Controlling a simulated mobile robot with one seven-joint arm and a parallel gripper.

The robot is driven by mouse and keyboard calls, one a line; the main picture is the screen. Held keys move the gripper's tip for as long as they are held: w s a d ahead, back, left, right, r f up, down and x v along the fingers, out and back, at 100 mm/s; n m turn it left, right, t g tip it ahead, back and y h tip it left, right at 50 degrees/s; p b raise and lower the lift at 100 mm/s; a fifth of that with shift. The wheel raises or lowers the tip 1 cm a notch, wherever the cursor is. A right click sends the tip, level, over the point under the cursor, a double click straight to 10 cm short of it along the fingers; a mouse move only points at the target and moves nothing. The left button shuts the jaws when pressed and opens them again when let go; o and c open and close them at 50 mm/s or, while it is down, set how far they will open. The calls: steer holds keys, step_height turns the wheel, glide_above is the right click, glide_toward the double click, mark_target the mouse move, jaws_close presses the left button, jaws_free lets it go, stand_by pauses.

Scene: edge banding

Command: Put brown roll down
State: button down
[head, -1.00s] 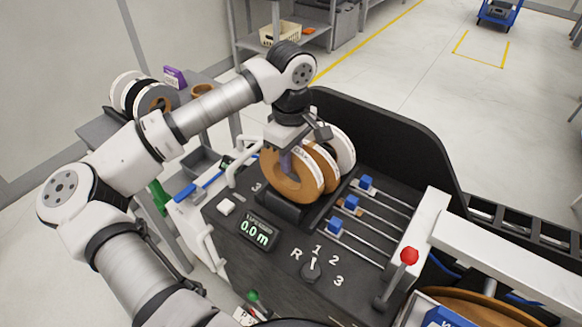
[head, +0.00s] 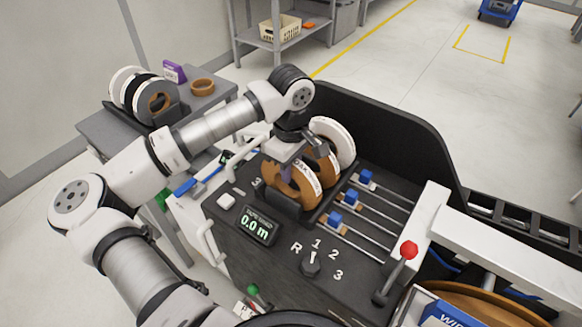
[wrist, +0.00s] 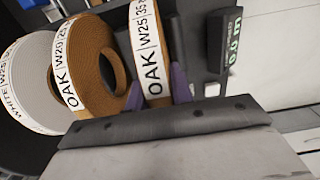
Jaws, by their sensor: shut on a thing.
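My gripper (head: 288,170) is shut on the front brown roll (head: 309,190), which stands upright at the black holder (head: 285,206) on the machine's dark top. The holder's front wall hides the roll's lower edge; I cannot tell if it rests on the bottom. In the wrist view the held roll (wrist: 146,45), labelled OAK W25, is between purple fingers. Beside it stand another brown roll (wrist: 72,70), labelled OAK W20, and a white roll (wrist: 28,85). These two stand behind the held roll in the head view.
A display (head: 260,226) reading 0.0 m and a selector knob (head: 312,265) are in front of the holder. Blue sliders on rods (head: 350,196) lie to the right. A black guard (head: 390,130) rises behind. A side table (head: 205,105) at left holds more rolls and a purple box.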

steer(key=c, duration=1.2)
jaws_free()
steer(key=shift+c, duration=0.2)
steer(key=shift+r, duration=0.1)
steer(key=shift+r+p, duration=0.5)
steer(key=shift+p, duration=0.4)
step_height(320, 180, up, 12)
steer(key=b, duration=0.3)
steer(key=shift+f, duration=0.25)
